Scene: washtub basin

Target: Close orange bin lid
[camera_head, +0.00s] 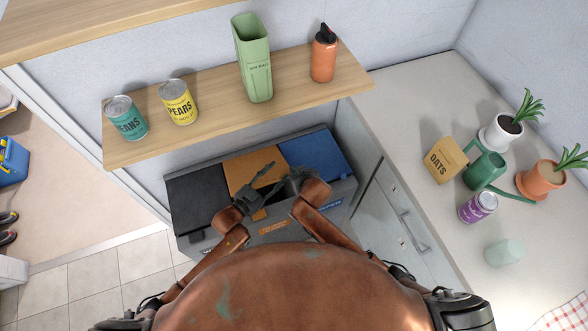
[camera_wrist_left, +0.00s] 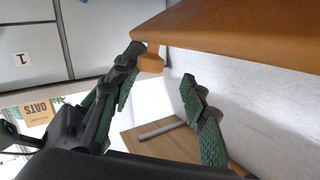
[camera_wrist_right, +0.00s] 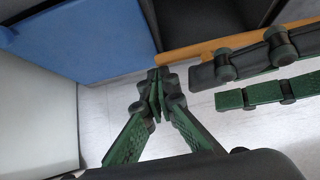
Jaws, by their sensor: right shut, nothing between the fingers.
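The orange bin lid (camera_head: 252,165) is the middle lid of the bin unit, between a black and a blue lid. It appears edge-on in the right wrist view (camera_wrist_right: 205,47), and its tilt is hard to tell. In the left wrist view the lid (camera_wrist_left: 235,38) fills the upper right, with a small orange tab (camera_wrist_left: 151,62) below its edge. My left gripper (camera_wrist_left: 160,75) is open, its fingertips near the tab, nothing clearly gripped. My right gripper (camera_wrist_right: 157,85) is shut and empty, beside the left gripper's fingers (camera_wrist_right: 260,78) and near the blue lid.
The black lid (camera_head: 197,192) and blue lid (camera_head: 315,157) flank the orange one. A counter (camera_head: 405,105) with plants, an oats box and cups stands at right.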

